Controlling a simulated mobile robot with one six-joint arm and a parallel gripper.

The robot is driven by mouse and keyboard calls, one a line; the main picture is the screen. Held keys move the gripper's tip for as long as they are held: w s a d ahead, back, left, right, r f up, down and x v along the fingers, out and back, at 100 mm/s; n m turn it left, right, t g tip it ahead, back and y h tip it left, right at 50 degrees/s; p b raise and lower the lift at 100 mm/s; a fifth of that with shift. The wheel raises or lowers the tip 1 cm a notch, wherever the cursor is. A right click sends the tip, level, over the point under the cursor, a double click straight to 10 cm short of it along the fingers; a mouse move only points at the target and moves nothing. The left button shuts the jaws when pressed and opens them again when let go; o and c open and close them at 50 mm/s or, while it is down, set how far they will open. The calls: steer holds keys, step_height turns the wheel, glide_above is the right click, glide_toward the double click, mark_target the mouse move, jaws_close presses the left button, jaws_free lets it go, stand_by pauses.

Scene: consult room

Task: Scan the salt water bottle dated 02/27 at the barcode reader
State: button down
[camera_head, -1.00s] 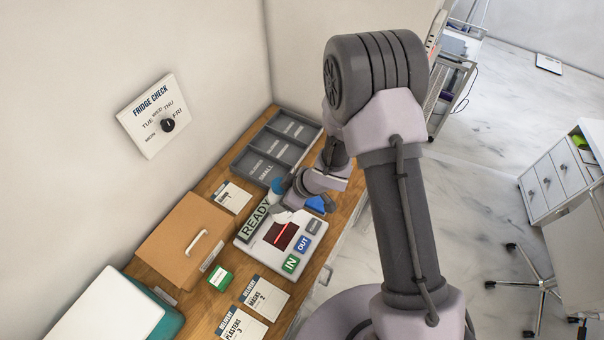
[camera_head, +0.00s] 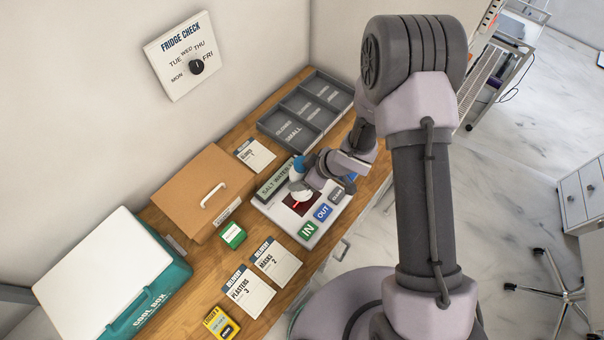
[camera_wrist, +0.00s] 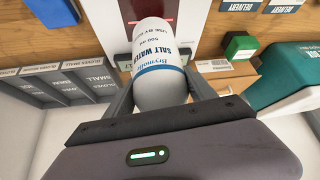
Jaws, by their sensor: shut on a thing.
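A white salt water bottle with a blue cap (camera_head: 299,167) is in my gripper, over the red scan window of the barcode reader. In the wrist view the bottle (camera_wrist: 160,72) shows its "SALT WATER" label upside down; a "USE BY" line is there, but I cannot read its date surely. My gripper (camera_head: 309,179) is shut on the bottle, with a finger on each side in the wrist view. The white barcode reader (camera_head: 318,229) has green IN, blue OUT and grey buttons. Its display (camera_head: 274,181) reads "SALT WATER", partly hidden. I cannot tell whether the bottle touches the reader.
A grey compartment tray (camera_head: 282,127) lies behind the reader. A brown box with a handle (camera_head: 190,180), a small green box (camera_head: 232,236), delivery cards (camera_head: 277,262), a yellow device (camera_head: 221,324) and a teal cool box (camera_head: 150,310) crowd the left of the counter.

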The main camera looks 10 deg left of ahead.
mark_target(299, 160)
steer(key=shift+r, duration=0.2)
step_height(299, 160, up, 9)
steer(key=p, duration=0.9)
steer(key=shift+f, duration=0.1)
steer(key=shift+w, duration=0.1)
